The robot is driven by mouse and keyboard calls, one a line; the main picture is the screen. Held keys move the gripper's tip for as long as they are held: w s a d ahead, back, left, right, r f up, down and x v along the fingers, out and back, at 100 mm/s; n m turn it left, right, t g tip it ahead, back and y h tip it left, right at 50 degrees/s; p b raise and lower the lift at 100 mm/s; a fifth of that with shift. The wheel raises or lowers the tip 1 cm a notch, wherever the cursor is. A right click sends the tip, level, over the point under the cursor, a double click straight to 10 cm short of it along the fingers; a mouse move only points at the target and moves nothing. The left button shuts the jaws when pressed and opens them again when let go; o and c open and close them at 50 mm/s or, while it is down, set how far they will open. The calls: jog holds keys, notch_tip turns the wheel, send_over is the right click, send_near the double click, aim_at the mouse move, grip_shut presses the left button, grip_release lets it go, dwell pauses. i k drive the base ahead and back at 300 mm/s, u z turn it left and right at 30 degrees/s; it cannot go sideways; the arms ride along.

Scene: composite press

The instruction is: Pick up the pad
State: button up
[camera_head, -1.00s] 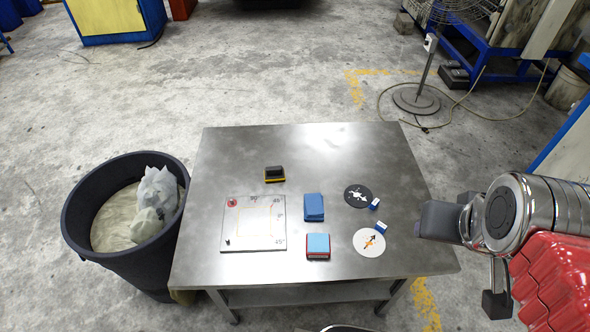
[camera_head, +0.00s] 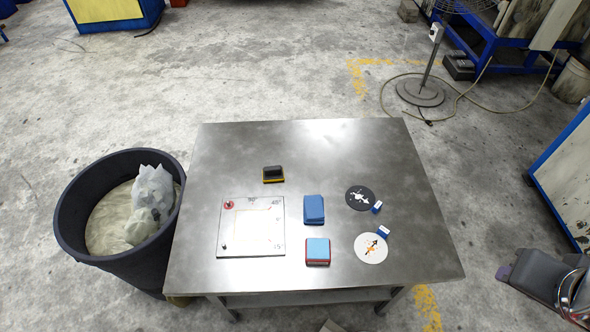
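Which item is the pad is not plain from its look. A black block with a yellow base (camera_head: 273,174) sits near the back middle of the metal table (camera_head: 330,150). A blue block (camera_head: 314,209) lies right of the white board (camera_head: 230,240). A light-blue-topped block with a red edge (camera_head: 317,250) lies just in front of it. My gripper (camera_head: 535,275) shows only partly at the lower right, off the table's right side and apart from all these items. Its fingers are not clear enough to tell open from shut.
A black round disc (camera_head: 359,197) and a white round disc (camera_head: 371,248), each with a small blue-and-white tag, lie on the right. A dark bin (camera_head: 85,225) holding crumpled pale material stands left of the table. The table's back right is clear.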

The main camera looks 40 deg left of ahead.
aim_at(275, 173)
jog(key=z, duration=0.35)
jog(key=k, duration=1.2)
jog(key=u, duration=2.05)
jog(key=i, duration=0.65)
jog(key=u, duration=0.05)
